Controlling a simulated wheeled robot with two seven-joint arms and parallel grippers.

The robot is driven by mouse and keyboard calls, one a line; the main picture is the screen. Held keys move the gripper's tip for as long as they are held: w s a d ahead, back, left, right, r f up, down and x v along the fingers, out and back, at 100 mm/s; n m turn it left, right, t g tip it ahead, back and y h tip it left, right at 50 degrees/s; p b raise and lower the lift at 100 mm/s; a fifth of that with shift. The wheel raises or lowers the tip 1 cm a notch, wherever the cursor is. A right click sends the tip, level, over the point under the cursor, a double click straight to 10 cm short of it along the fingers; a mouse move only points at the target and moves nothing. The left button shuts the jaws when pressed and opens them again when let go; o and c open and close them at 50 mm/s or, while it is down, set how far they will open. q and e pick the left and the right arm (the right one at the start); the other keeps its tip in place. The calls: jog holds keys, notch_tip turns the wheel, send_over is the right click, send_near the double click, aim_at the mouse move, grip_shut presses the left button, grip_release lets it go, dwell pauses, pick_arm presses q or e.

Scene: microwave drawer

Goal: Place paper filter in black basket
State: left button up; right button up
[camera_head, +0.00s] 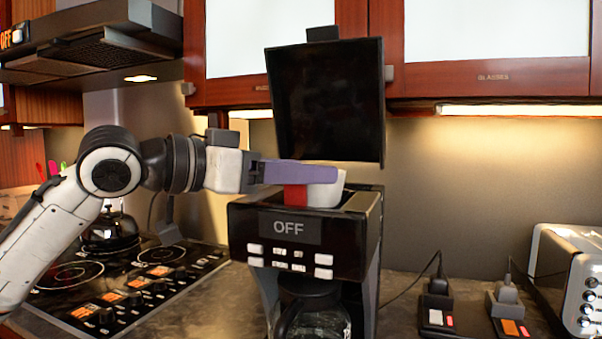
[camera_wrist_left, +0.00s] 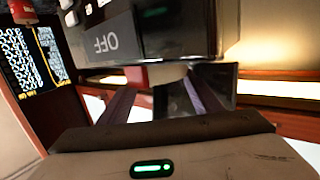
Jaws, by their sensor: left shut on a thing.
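The white paper filter (camera_head: 326,193) is at the open top of the black coffee maker (camera_head: 300,239), partly behind my purple left finger in the head view. My left gripper (camera_head: 318,175) reaches in from the left and is shut on the filter. In the left wrist view, the pale filter (camera_wrist_left: 168,73) shows between the fingertips, partly hidden by the machine's edge. A small red patch lies beside the filter; I cannot tell what it belongs to. The black basket is not clearly visible; I cannot tell whether the filter touches it. My right gripper is not in view.
The coffee maker's black lid (camera_head: 327,100) stands raised behind the filter. A glass carafe (camera_head: 312,318) sits below. A stove (camera_head: 130,290) with a kettle (camera_head: 110,228) is at left, a toaster (camera_head: 570,275) at right. Wooden cabinets (camera_head: 490,75) hang above.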

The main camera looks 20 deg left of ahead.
pick_arm(q)
jog(key=o, duration=1)
jog(key=shift+g+y, duration=0.3)
jog(key=shift+g, duration=0.1)
jog(key=f, duration=0.4)
jog(key=shift+w+d+f, duration=0.1)
jog(key=shift+d+f, duration=0.1)
jog(key=shift+d, duration=0.05)
jog(key=shift+a, duration=0.25)
jog(key=shift+d, duration=0.1)
jog(key=shift+r+b, duration=0.4)
jog(key=shift+w+a+r+b+v, duration=0.1)
jog(key=shift+b+v, duration=0.05)
jog(key=shift+v, duration=1.55)
jog(key=shift+w+a+r+b+v, duration=0.1)
jog(key=shift+v, duration=1.65)
jog(key=shift+a+r+b+v, duration=0.1)
jog(key=shift+b+v, duration=0.05)
jog(key=shift+v, duration=1.55)
